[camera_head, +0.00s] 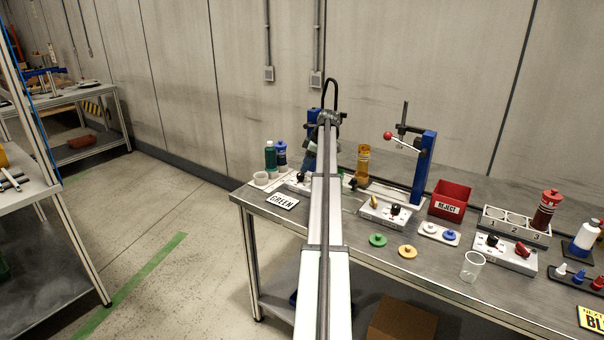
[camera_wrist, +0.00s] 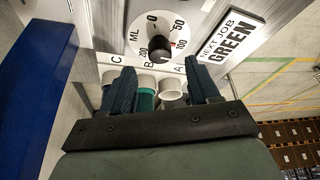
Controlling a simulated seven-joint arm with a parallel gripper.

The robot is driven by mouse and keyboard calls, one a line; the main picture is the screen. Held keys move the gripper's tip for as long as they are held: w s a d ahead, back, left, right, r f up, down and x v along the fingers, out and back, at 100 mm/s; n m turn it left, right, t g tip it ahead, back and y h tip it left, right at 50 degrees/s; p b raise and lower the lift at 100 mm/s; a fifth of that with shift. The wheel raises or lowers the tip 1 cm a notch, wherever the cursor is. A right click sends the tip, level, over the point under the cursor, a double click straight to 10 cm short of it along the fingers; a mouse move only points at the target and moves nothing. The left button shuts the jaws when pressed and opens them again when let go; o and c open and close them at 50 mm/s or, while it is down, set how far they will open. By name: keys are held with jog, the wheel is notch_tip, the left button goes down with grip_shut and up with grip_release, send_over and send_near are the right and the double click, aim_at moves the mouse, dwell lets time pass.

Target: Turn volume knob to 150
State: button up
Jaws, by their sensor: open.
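The volume knob (camera_wrist: 160,48) is black and sits on a round white dial (camera_wrist: 141,36) marked ML, in the wrist view. A small red mark shows at the knob's right edge, beside the 100. My gripper (camera_wrist: 160,68) is open, its two dark fingers apart just below the knob in the picture. I cannot tell if either finger touches the knob. In the head view my arm hides the knob.
A GREEN job card (camera_wrist: 231,37) lies beside the dial. Cups and a green bottle (camera_wrist: 146,100) stand at the A, B, C labels. A blue post (camera_wrist: 35,90) is close on the left. A blue press (camera_head: 424,165) and red bin (camera_head: 450,199) stand further right on the bench.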

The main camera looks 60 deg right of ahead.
aim_at(301, 174)
jog(key=x, duration=0.5)
jog(key=c, duration=1)
